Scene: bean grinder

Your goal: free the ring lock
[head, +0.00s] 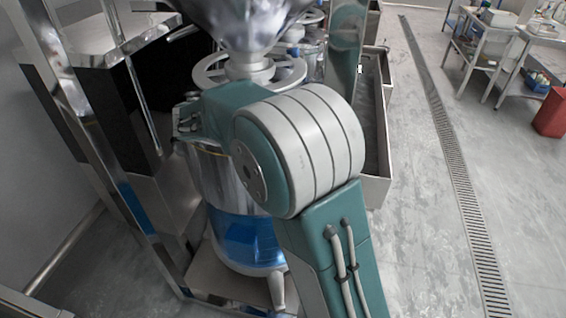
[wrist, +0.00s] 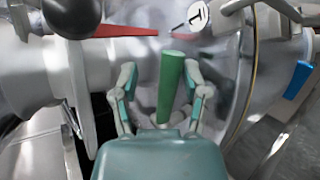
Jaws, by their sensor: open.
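In the wrist view my gripper (wrist: 159,75) is open, with one finger on each side of a green handle (wrist: 171,85). The handle points up in the picture and stands nearer the right finger; I cannot tell whether it touches that finger. A rounded metal rim (wrist: 80,70) lies left of the gripper. I cannot tell for sure which part is the ring lock. In the head view my arm hides the gripper and the handle.
A red bar (wrist: 125,31) and a black knob (wrist: 72,14) are close above the fingers. A blue-banded metal vessel (head: 240,240) stands behind my arm, with a spoked wheel (head: 285,72) above. Open floor (head: 430,220) lies to the right.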

